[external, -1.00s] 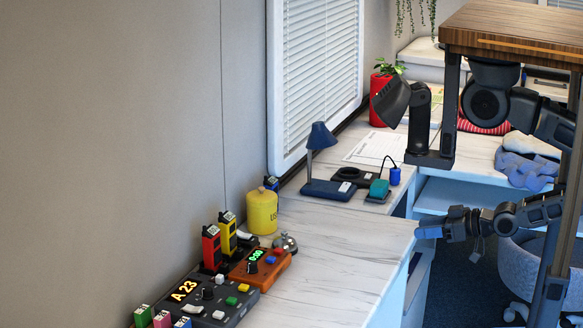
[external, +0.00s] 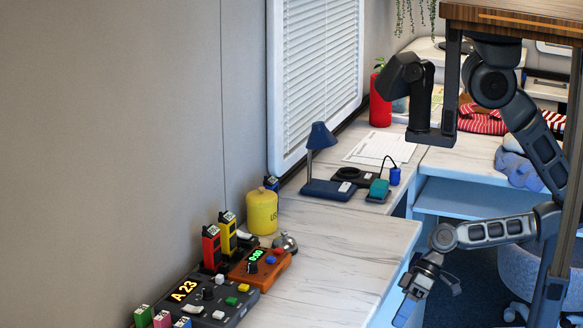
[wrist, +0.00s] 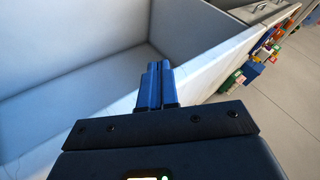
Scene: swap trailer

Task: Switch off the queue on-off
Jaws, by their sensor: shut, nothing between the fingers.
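A dark queue box (external: 207,301) with a lit "A 23" display stands on the near end of the desk, at the lower left of the external view. The queue box cannot be made out for certain in the wrist view.
An orange timer box (external: 258,265), a bell (external: 285,245), a yellow canister (external: 262,212) and red and yellow radios (external: 211,247) crowd around the queue box. A blue lamp (external: 322,136) stands farther back. The desk's right part (external: 345,255) is clear.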

